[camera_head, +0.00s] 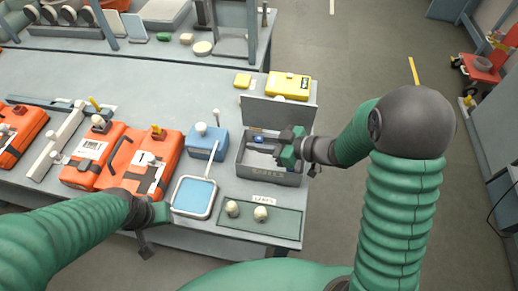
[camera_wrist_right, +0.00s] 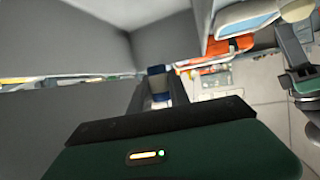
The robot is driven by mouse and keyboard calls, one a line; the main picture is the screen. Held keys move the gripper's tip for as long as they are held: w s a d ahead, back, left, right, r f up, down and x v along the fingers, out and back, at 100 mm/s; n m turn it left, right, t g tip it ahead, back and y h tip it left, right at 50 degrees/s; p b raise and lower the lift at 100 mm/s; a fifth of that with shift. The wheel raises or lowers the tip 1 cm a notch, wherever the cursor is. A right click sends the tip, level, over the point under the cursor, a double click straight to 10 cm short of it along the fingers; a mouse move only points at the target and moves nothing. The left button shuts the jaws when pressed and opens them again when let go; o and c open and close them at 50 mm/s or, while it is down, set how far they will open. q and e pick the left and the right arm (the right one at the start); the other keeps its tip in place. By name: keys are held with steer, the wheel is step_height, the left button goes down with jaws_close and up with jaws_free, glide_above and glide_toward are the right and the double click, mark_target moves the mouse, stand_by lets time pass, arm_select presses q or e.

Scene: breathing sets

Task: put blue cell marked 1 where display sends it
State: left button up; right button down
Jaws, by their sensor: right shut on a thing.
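My right gripper (camera_head: 277,146) reaches into the open grey case (camera_head: 268,176) at the table's right end. It is shut on a small blue piece, likely the blue cell (camera_head: 258,139), which also shows in the right wrist view (camera_wrist_right: 157,78). Its mark cannot be read. The gripper hides part of the case's inside. A white-framed panel with a plain light-blue face (camera_head: 194,197), possibly the display, lies at the front edge; I can read nothing on it. My left gripper (camera_head: 158,212) is just left of the panel; its fingers are not clear.
A green mat (camera_head: 284,222) with two cream round knobs lies in front of the case. A blue box (camera_head: 207,142) stands left of it. Orange cases (camera_head: 143,163) fill the left side. A yellow case (camera_head: 289,86) stands behind the raised lid (camera_head: 279,111).

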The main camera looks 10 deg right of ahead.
step_height(320, 180, down, 2)
steer(key=shift+f, duration=0.1)
steer(key=shift+d+f, duration=0.15)
steer(key=shift+d, duration=0.4)
steer(key=shift+a+f+b, duration=0.3)
steer(key=shift+f+b, duration=0.1)
steer(key=shift+f, duration=0.15)
steer(key=c, duration=1.5)
jaws_free()
arm_select(q)
steer(key=shift+d+f, duration=0.35)
steer(key=shift+f, duration=0.1)
arm_select(e)
steer(key=shift+o, duration=1.3)
steer(key=shift+d, duration=0.15)
